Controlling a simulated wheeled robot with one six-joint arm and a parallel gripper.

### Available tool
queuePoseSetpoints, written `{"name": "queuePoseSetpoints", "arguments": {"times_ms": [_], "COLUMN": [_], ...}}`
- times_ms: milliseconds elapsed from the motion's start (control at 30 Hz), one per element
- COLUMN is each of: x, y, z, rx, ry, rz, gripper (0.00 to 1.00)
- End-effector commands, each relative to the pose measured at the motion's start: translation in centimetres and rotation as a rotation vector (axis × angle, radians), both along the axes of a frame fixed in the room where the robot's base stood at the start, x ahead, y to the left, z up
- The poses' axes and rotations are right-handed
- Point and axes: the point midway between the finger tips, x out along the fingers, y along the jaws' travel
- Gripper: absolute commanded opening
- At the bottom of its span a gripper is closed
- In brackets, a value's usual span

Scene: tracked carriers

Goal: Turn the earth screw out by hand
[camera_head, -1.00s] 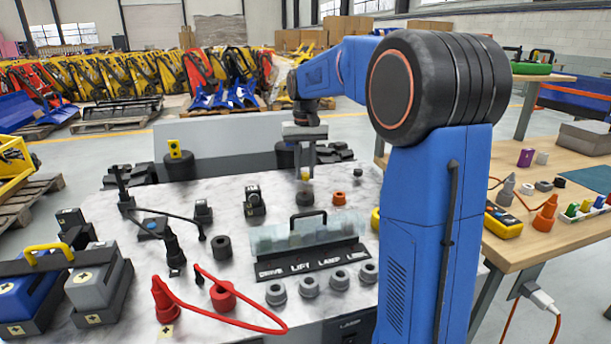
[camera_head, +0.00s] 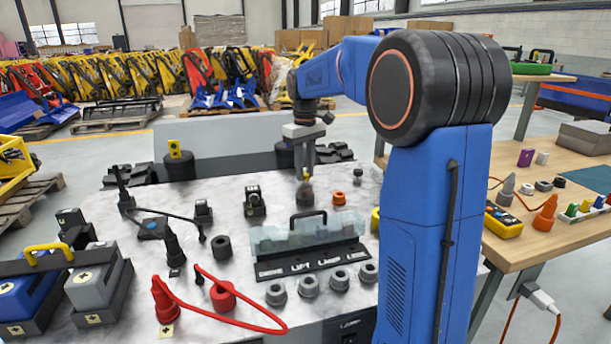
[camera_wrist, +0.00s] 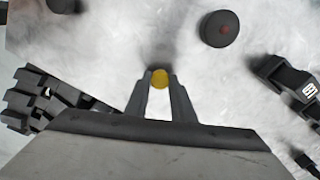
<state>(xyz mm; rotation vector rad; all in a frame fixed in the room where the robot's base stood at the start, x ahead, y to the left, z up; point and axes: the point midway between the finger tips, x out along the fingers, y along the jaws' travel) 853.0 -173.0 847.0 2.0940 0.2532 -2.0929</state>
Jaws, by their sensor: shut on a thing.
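The earth screw seems to be the small yellow round piece (camera_wrist: 160,78) between my fingertips in the wrist view; only its top shows. My gripper (camera_wrist: 160,82) is shut on it, one finger on each side. In the head view my gripper (camera_head: 306,178) points down over the worktop, just above a dark round piece (camera_head: 304,197). The yellow piece is mostly hidden there by the fingers. I cannot tell whether its lower end is still in its seat.
A clear-lidded box (camera_head: 308,238) with a black handle stands in front of my gripper. In the wrist view, a black round piece with a red centre (camera_wrist: 220,29) is nearby.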

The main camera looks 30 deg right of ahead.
Motion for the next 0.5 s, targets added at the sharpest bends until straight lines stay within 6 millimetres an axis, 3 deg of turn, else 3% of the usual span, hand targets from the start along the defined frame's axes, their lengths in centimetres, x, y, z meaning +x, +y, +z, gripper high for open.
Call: {"name": "queuePoseSetpoints", "arguments": {"times_ms": [500], "x": [-0.06], "y": [0.02], "z": [-0.13], "rx": [0.001], "ry": [0.003], "rz": [0.497], "gripper": [0.06]}}
